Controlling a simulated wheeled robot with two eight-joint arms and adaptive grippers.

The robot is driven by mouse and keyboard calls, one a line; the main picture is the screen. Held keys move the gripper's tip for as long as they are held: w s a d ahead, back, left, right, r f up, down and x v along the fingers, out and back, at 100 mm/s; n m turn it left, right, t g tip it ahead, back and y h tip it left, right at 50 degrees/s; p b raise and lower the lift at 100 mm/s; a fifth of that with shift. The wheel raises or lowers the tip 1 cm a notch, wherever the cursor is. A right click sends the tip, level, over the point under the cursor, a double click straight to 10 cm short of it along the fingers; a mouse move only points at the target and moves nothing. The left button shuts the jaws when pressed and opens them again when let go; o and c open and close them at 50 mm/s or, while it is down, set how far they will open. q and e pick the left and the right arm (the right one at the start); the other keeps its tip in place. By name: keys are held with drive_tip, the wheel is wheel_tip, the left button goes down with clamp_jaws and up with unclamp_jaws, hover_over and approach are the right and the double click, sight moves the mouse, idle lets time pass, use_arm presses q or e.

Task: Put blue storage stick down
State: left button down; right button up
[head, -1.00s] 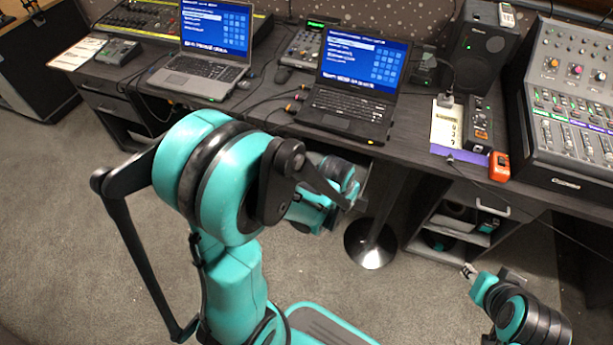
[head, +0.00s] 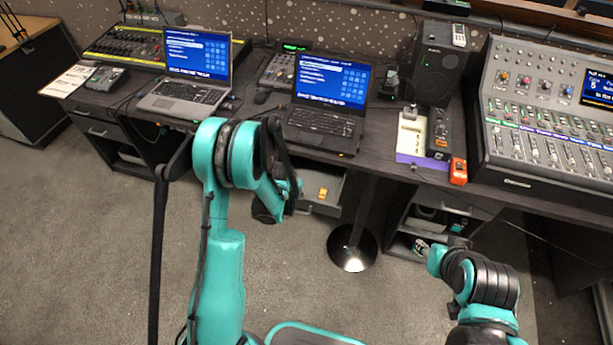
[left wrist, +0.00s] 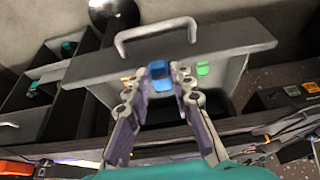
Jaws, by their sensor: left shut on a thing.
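A blue storage stick (left wrist: 158,69) is pinched between the fingertips of my left gripper (left wrist: 160,78) in the left wrist view. It overlaps the dark front panel of an open drawer (left wrist: 220,45) with a pale handle; the gap between them is unclear. A green stick (left wrist: 203,68) shows inside the drawer. In the head view the same open drawer (head: 322,208) shows under the desk with a small orange-yellow object (head: 323,193). My left wrist hangs beside it, and its fingers and the blue stick are hidden there. My right gripper (head: 432,258) is by the lower shelf, its fingers unclear.
The desk carries two laptops (head: 325,127), a large mixer (head: 545,120), a speaker (head: 442,72) and an orange device (head: 458,171). A round metal pedestal base (head: 352,249) stands on the floor near the drawer. An open shelf unit (head: 397,222) is to the right.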

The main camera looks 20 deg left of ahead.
use_arm(q)
drive_tip(key=b, duration=0.3)
hover_over(307, 181)
drive_tip(key=s, duration=0.2)
drive_tip(key=f+b, duration=0.1)
drive_tip(key=f, duration=0.4)
drive_tip(key=f+b, duration=0.1)
drive_tip(key=f, duration=0.1)
drive_tip(key=shift+w+f+b, duration=0.25)
drive_tip(key=shift+w+b, duration=0.05)
drive_tip(key=shift+r, duration=0.1)
drive_tip(key=shift+f+b, duration=0.3)
drive_tip(key=shift+f, duration=0.05)
drive_tip(key=c, duration=1.3)
unclamp_jaws()
drive_tip(key=shift+r, duration=0.1)
